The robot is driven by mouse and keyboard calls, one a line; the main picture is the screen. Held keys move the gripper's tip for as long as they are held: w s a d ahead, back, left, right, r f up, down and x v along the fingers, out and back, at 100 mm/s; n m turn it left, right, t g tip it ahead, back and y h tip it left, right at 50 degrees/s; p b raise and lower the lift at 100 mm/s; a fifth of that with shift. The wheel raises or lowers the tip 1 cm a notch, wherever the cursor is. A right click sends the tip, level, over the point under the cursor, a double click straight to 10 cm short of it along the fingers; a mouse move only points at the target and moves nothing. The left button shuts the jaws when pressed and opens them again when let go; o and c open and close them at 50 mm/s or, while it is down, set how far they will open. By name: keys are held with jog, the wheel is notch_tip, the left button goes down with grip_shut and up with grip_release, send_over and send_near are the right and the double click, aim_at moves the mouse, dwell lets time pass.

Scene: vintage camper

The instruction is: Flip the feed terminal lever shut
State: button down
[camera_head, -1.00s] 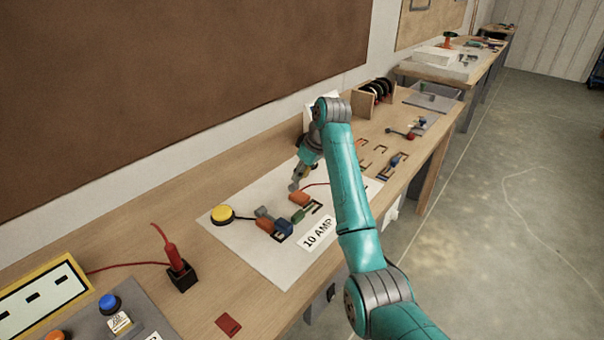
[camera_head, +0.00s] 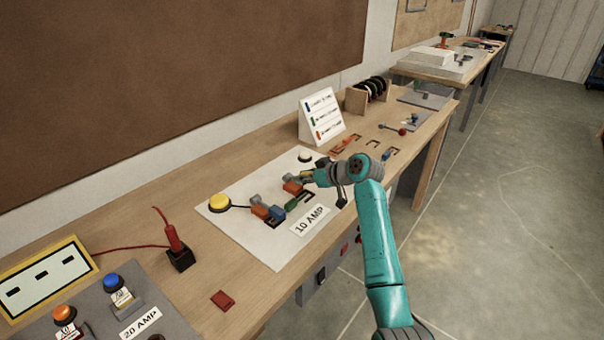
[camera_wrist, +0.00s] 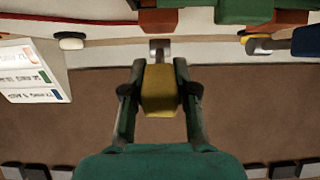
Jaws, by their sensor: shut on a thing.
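My gripper (camera_head: 308,178) is low over the white 10 AMP board (camera_head: 258,246), coming in from the right. In the wrist view my gripper (camera_wrist: 159,88) has its fingers on either side of a yellow block (camera_wrist: 159,92) and is shut on it. A grey tab (camera_wrist: 159,47) stands just past the block, by an orange terminal block (camera_wrist: 157,21). In the head view that orange block (camera_head: 292,188) is just left of my fingertips. Another orange block (camera_head: 260,211), a blue one (camera_head: 277,212) and a green one (camera_head: 292,204) are nearby. I cannot tell which part is the feed lever.
A yellow button (camera_head: 219,203) sits at the board's left and a white knob (camera_head: 305,155) at its back. A label stand (camera_head: 322,116) is behind. A black holder (camera_head: 180,259) with a red plug stands left.

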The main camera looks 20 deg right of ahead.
jog(key=shift+s+d+f+t, duration=0.1)
jog(key=shift+s+f+t, duration=0.05)
jog(key=shift+f+t, duration=0.25)
jog(key=shift+y, duration=0.3)
jog(key=c, duration=0.9)
grip_release()
jog(key=v, duration=1.2)
